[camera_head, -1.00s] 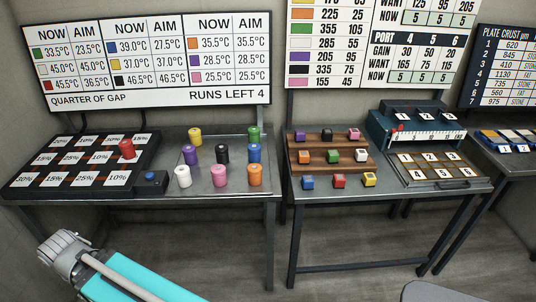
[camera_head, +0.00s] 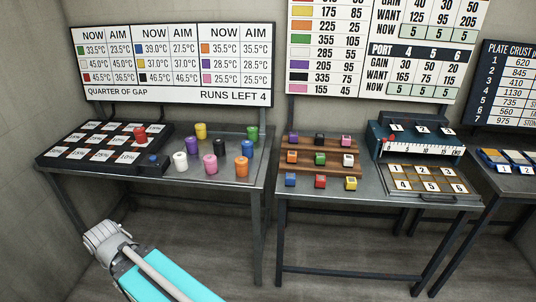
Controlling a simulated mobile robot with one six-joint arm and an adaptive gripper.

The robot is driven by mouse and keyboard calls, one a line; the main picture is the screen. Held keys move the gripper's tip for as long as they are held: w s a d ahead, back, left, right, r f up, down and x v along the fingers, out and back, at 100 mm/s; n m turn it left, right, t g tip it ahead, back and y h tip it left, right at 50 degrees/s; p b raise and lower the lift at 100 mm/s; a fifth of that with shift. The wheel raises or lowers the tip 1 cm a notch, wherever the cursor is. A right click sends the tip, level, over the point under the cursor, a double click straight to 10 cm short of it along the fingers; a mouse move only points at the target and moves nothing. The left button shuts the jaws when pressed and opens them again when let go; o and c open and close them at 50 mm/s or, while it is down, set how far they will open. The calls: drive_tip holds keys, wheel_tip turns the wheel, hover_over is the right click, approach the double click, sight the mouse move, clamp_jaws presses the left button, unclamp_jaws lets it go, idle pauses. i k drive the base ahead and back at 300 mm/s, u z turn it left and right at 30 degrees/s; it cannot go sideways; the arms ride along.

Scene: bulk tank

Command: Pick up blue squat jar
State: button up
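The blue jar (camera_head: 247,148) stands upright at the right side of the left table. It is behind the orange jar (camera_head: 241,168), in front of the green jar (camera_head: 252,133) and right of the black jar (camera_head: 219,145). The orange jar hides a little of its lower part. My arm (camera_head: 150,274) crosses the lower left, far in front of the table and apart from the jars. My gripper's fingers do not show.
Yellow (camera_head: 201,131), purple (camera_head: 193,145), white (camera_head: 180,161) and pink (camera_head: 210,164) jars stand nearby. A red jar (camera_head: 139,134) is on the black percentage board (camera_head: 58,157). The right table holds small coloured blocks, one blue (camera_head: 291,180). The floor (camera_head: 245,255) before the tables is clear.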

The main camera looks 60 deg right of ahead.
sight(247, 145)
drive_tip(key=k, duration=1.4)
drive_tip(key=z, duration=1.5)
drive_tip(key=i, duration=1.05)
drive_tip(key=u, duration=0.05)
